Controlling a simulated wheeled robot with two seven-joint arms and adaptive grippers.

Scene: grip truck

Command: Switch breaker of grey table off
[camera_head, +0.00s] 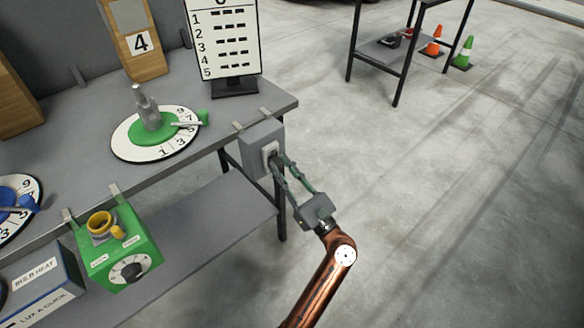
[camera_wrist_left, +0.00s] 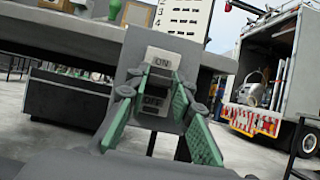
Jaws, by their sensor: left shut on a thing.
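The breaker is a grey box (camera_head: 258,138) hung on the right end of the grey table (camera_head: 225,120), with a pale switch plate on its face. In the left wrist view the breaker box (camera_wrist_left: 135,50) shows an ON label (camera_wrist_left: 163,61) above and an OFF label (camera_wrist_left: 153,103) below. My left gripper (camera_head: 276,161) is at the switch plate, its green-padded fingers closed on the switch. In the left wrist view its fingertips (camera_wrist_left: 153,88) lie on both sides of the switch, between the labels. The switch's exact position is hard to tell. My right gripper is not in view.
A green box with a knob (camera_head: 120,248) hangs at the front edge. Open floor lies right; a truck (camera_wrist_left: 270,75) shows in the wrist view.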

